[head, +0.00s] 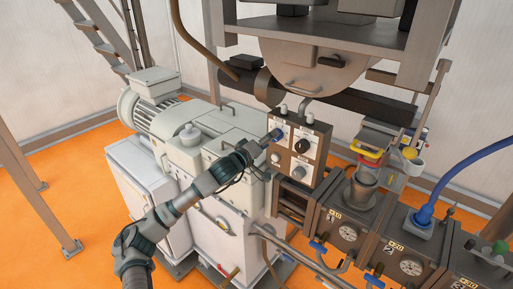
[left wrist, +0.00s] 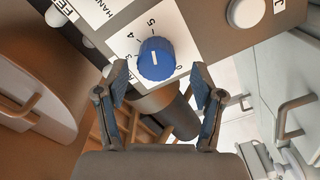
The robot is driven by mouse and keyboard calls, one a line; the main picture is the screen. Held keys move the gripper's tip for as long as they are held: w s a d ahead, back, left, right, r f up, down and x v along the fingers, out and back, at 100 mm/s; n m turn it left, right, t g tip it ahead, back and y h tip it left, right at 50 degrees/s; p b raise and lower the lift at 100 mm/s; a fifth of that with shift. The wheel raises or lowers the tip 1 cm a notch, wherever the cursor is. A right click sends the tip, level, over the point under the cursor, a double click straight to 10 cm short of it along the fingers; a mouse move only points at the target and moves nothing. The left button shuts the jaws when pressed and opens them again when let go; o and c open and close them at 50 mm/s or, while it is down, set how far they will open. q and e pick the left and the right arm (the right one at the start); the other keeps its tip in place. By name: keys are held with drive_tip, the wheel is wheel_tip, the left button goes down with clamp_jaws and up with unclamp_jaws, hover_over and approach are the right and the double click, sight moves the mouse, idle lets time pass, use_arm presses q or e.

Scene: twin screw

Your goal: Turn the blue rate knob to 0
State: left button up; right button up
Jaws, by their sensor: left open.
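The blue rate knob (left wrist: 156,60) sits on a white dial plate (left wrist: 125,44) with printed numbers around it. In the left wrist view its white pointer line points up, towards the 5; the 0 is at its lower right. The knob also shows small in the head view (head: 276,134), on the upper left of the control panel (head: 300,150). My left gripper (left wrist: 159,70) is open, with one finger on each side of the knob. Gaps show between the fingers and the knob, so it is not gripped. My right gripper is not in view.
A black knob (head: 302,146) and a lower round knob (head: 299,172) share the panel. A white round button (left wrist: 247,12) is near the knob. A grey motor unit (head: 185,135) stands left of the panel; brown barrel blocks (head: 349,225) extend right.

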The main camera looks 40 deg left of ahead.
use_arm(q)
drive_tip(key=s+a, duration=0.1)
drive_tip(key=s, duration=0.8)
drive_tip(key=shift+a+f, duration=0.15)
drive_tip(key=shift+a, duration=0.1)
drive_tip(key=shift+s+d, duration=0.15)
drive_tip(key=shift+d, duration=0.05)
